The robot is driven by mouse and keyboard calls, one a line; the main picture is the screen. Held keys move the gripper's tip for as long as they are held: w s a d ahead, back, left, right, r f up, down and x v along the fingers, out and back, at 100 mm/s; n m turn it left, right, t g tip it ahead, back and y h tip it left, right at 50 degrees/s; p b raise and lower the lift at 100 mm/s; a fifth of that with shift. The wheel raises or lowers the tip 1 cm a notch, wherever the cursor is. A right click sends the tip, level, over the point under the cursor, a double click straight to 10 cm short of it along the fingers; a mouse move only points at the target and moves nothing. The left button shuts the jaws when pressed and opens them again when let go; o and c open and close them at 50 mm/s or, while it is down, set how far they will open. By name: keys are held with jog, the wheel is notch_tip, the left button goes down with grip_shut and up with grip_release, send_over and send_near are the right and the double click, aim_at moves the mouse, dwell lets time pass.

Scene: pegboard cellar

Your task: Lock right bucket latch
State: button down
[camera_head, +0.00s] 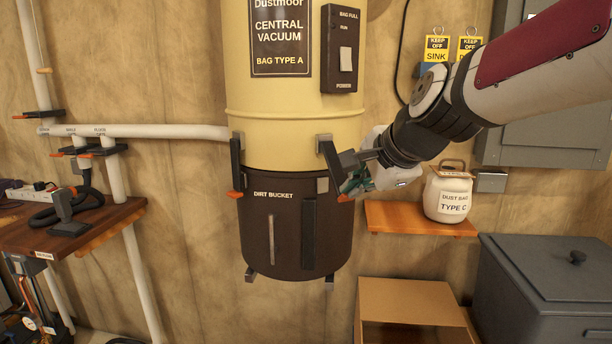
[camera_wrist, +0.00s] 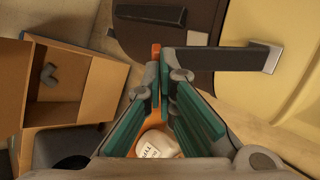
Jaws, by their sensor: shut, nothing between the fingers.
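The dark brown dirt bucket (camera_head: 285,240) sits under the cream vacuum body (camera_head: 290,115). The right latch (camera_head: 328,158) is a black lever hanging from a metal bracket across the seam, with an orange tip. In the wrist view the right latch (camera_wrist: 222,59) runs from its bracket on the cream body toward the bucket (camera_wrist: 195,20). The left latch (camera_head: 236,165) hangs down with its orange tip low. My gripper (camera_head: 352,187) is at the right latch's lower end, partly hidden by my wrist. In the wrist view my gripper (camera_wrist: 163,80) is shut and empty, beside the orange tip; contact is unclear.
A shelf (camera_head: 395,218) with a dust bag jug (camera_head: 449,195) is right of the bucket. An open cardboard box (camera_head: 405,298) and a grey lidded bin (camera_head: 545,295) stand below. A wooden bench (camera_head: 100,235) and white pipes (camera_head: 170,131) are at left.

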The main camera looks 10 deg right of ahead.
jog(key=shift+w+a+f+t+y+b, duration=0.1)
jog(key=shift+w+f+t+b, duration=0.3)
jog(key=shift+b, duration=1.1)
jog(key=shift+w+a+f+t+y+b, duration=0.15)
jog(key=shift+f+t+b, duration=0.45)
jog(key=shift+b, duration=0.85)
jog(key=shift+w+d+f+t+y+b, duration=0.1)
jog(key=shift+w+f+t+b, duration=0.2)
jog(key=shift+f+b, duration=0.8)
jog(key=shift+r+b, duration=0.25)
jog(key=shift+b, duration=0.75)
jog(key=shift+w, duration=0.15)
jog(key=shift+r+p, duration=0.8)
jog(key=shift+r, duration=0.3)
